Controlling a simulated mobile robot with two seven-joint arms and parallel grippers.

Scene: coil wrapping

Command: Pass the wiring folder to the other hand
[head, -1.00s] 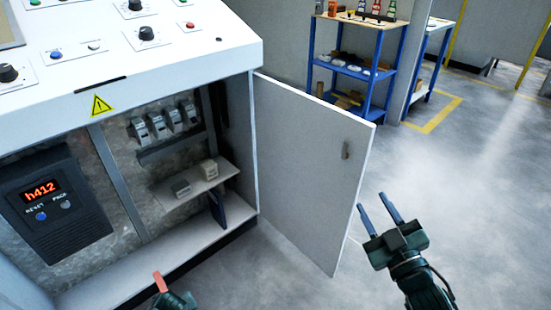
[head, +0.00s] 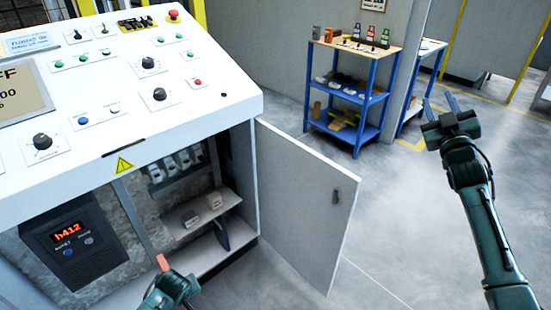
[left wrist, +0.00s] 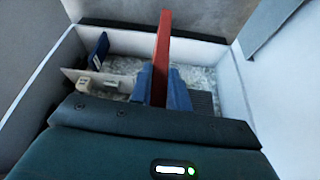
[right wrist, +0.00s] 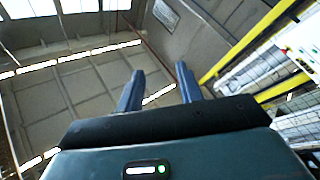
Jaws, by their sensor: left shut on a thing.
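My left gripper (head: 165,278) is shut on a thin, flat red thing, which looks like the wiring folder (head: 162,262). The red folder also shows edge-on between the blue fingers in the left wrist view (left wrist: 162,55). My left gripper is low in front of the open cabinet. My right gripper (head: 440,102) is raised at the right, beyond the cabinet door, far from the folder. Its two fingers stand apart with nothing between them, as the right wrist view (right wrist: 160,92) shows too.
The white control cabinet (head: 225,103) has its door (head: 305,200) open, standing between my grippers. Inside, a dark blue flat thing (head: 221,234) stands under a small shelf (head: 190,218). A blue-framed shelf rack (head: 357,120) is farther back. The floor at right is clear.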

